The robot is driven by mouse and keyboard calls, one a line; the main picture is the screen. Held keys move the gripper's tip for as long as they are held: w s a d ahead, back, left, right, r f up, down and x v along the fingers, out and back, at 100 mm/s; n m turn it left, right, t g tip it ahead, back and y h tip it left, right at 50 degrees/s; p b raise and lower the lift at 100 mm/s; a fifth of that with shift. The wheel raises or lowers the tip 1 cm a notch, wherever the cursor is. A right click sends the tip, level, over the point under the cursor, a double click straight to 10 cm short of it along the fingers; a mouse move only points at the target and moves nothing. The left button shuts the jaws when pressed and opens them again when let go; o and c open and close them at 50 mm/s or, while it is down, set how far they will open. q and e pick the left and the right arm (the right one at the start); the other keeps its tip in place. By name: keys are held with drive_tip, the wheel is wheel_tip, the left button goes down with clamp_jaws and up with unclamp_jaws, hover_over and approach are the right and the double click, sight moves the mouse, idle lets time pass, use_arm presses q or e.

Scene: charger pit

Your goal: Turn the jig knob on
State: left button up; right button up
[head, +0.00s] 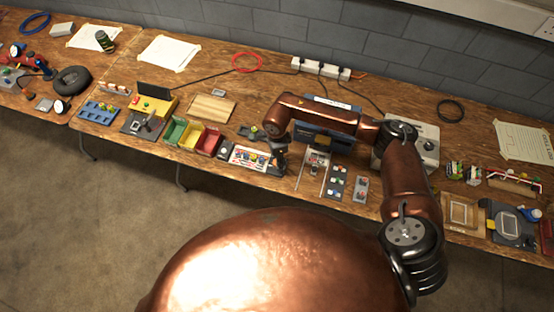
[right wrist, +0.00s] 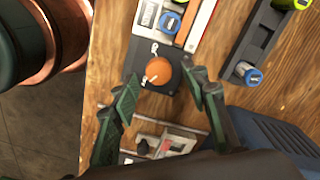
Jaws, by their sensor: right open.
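In the right wrist view a round orange knob (right wrist: 161,73) sits on a black square plate (right wrist: 180,101), with small white pieces or marks beside it. I take it to be the jig knob. The plate is at the end of a white board (right wrist: 196,8) with coloured parts. My right gripper (right wrist: 163,92) is open, its two green-padded fingers apart on either side of the knob in this view. Whether they touch it I cannot tell. In the head view my right gripper (head: 279,164) is over the right end of the board (head: 243,154) and hides the knob. My left gripper is not seen.
A blue box (head: 341,143) stands close to the right of the gripper, and it also shows in the right wrist view (right wrist: 265,135). Green, yellow and red bins (head: 208,143) are to the left.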

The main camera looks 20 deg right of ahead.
drive_tip(key=shift+f, duration=0.75)
drive_tip(key=shift+c, duration=0.6)
clamp_jaws()
